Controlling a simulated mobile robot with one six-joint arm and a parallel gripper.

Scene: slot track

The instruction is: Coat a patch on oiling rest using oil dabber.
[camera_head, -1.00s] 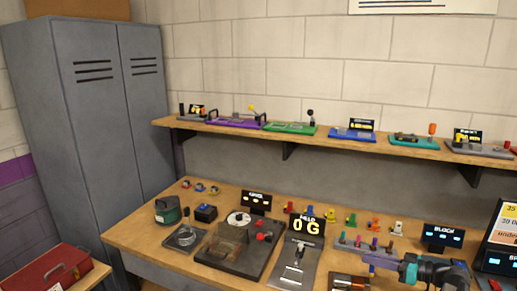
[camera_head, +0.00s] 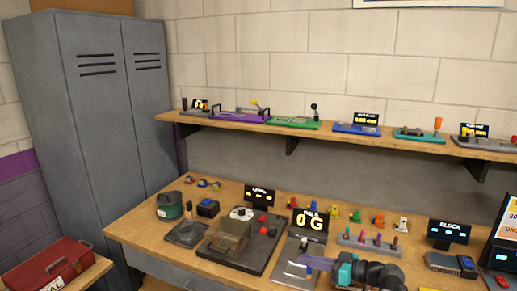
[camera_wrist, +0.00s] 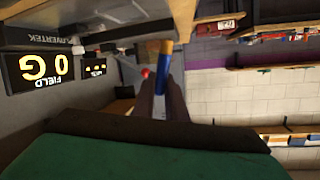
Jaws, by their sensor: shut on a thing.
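My gripper (camera_head: 308,262) hovers at the front of the bench, over the plate with the "0 G" display. In the wrist view my gripper (camera_wrist: 164,98) is shut on a slim stick (camera_wrist: 163,75), blue and white with an orange-brown part, which looks like the oil dabber. Its working tip cannot be made out. In the head view the stick is too small to tell from the fingers. I cannot tell which bench item is the oiling rest. My arm hides part of the bench's front right.
The "0 G" display (camera_head: 310,222) stands just behind my gripper. A rack with several coloured pegs (camera_head: 369,246) is behind my arm. A dark base with a clear box (camera_head: 230,237) lies left. The "BLOCK" display (camera_head: 449,232) stands right. A shelf (camera_head: 340,139) runs above.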

